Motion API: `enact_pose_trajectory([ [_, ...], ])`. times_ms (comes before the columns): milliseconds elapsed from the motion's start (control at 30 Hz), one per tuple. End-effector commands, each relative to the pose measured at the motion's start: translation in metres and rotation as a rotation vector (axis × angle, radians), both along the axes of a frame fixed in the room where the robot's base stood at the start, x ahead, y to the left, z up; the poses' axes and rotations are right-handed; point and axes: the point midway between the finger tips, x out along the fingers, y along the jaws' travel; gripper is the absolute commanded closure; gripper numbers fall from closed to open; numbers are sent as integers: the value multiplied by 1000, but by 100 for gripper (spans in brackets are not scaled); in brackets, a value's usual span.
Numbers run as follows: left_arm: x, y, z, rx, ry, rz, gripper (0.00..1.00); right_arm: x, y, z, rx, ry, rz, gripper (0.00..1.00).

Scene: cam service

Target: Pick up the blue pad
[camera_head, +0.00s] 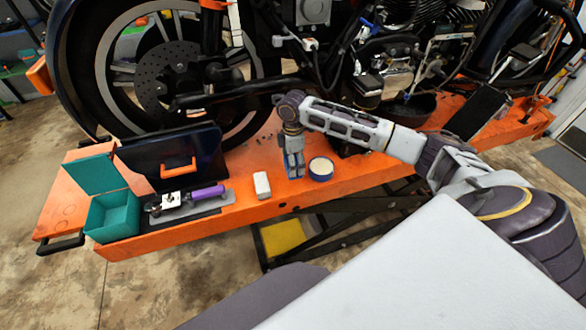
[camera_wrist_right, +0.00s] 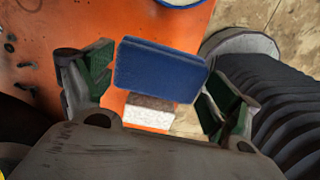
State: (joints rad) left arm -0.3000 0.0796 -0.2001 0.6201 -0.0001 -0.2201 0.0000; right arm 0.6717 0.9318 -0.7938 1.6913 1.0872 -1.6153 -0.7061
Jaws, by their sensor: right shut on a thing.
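The blue pad (camera_wrist_right: 160,70) is a flat block with rounded corners. In the right wrist view it sits between the two fingers of my right gripper (camera_wrist_right: 155,88), which is shut on it. In the head view my right gripper (camera_head: 293,165) points down over the front part of the orange lift platform, between a white block and a round blue tin. The pad is hard to make out there among the fingers. My left gripper is in neither view.
The white block (camera_head: 262,185) lies left of my right gripper, and the round blue tin (camera_head: 320,168) with a pale top stands close on its right. A teal box (camera_head: 112,215), a purple-handled tool (camera_head: 207,192) and a motorcycle wheel (camera_head: 165,75) are further left on the orange platform (camera_head: 235,221).

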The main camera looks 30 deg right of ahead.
Motion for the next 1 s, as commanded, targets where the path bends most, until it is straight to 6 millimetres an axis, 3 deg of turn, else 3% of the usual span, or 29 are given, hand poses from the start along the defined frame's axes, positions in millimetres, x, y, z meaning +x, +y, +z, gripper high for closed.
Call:
enact_pose_trajectory([
  [300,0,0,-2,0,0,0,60,0,0,33,0,-1,-1,35],
  [833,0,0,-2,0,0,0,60,0,0,37,0,0,-1,35],
  [867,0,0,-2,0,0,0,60,0,0,37,0,0,-1,15],
  [1000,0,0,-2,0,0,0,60,0,0,37,0,0,-1,30],
])
